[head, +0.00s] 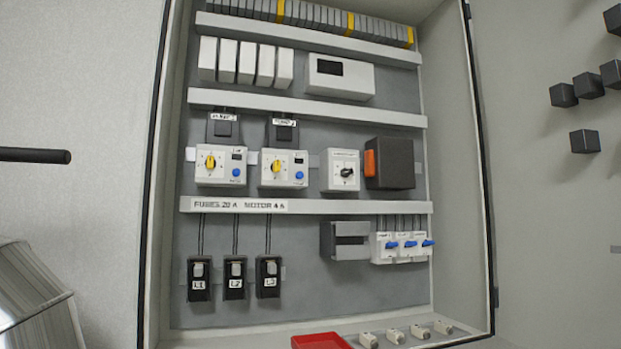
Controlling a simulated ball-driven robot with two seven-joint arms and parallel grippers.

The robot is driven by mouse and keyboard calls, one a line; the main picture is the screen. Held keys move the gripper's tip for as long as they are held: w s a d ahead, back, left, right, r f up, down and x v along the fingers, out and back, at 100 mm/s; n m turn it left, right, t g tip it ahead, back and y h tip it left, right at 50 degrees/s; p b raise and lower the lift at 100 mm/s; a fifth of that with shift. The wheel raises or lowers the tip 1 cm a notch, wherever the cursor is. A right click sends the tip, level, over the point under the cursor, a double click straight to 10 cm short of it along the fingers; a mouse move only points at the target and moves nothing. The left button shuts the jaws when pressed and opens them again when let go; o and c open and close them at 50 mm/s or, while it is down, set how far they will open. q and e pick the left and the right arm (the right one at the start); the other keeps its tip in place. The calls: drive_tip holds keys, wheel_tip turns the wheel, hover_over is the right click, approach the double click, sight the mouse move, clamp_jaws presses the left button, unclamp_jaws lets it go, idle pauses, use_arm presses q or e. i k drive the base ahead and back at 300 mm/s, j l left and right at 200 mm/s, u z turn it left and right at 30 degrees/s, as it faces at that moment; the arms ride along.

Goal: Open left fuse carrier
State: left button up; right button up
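Three black fuse carriers sit side by side on the lower left of the cabinet's back panel. The left fuse carrier (198,280), labelled L1, is at the left end. The middle one (234,278) is labelled L2, and the right one (268,277) has a label that looks like L3. Each has a pale grey piece near its top, and thin dark wires run up from each. All three stand upright and look alike. Neither of my grippers is in view.
The grey cabinet (480,190) has raised side walls. A white duct (330,206) runs above the carriers. Blue-levered breakers (405,247) sit to their right. A red tray (320,341) and several small pale parts lie at the cabinet floor. A black bar (35,155) projects from the left.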

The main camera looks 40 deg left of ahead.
sight(199, 270)
drive_tip(key=u, duration=1.15)
